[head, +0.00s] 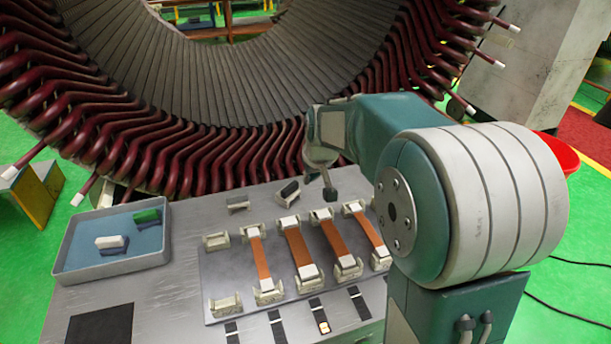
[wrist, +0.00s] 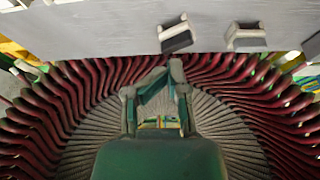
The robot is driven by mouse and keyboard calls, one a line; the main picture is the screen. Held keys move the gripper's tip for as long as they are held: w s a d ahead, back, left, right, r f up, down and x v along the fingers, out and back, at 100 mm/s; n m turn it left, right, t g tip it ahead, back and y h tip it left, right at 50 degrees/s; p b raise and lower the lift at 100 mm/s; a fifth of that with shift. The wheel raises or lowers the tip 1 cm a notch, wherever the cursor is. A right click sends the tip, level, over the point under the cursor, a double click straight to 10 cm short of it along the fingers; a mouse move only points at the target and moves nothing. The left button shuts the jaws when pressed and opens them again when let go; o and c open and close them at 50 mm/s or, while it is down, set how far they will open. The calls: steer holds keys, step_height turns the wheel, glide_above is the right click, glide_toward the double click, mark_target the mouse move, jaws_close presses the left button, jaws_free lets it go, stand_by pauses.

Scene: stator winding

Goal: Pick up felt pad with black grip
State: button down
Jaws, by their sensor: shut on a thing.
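My gripper (head: 323,178) hangs above the back of the workbench, in front of the stator. It is shut on a small dark block, the felt pad with black grip (head: 330,194), which shows at its fingertips, clear of the bench. Its felt part cannot be made out at this size. The gripper also shows in the wrist view (wrist: 160,85), where the fingers come together at the tip and the held piece is not clearly visible. Two other pads lie in the blue-lined tray (head: 62,248): one with a white grip (head: 111,242) and one with a green grip (head: 147,216).
Two light blocks with dark parts stand at the bench's back edge, one left (head: 237,202) and one right (head: 289,193). A fixture plate (head: 225,285) carries several copper strips in light clamps. The stator's red coil ends (head: 190,160) curve close behind. A black square (head: 100,325) lies front left.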

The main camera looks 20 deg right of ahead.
steer(key=shift+c, duration=1.4)
jaws_free()
steer(key=shift+r, duration=0.1)
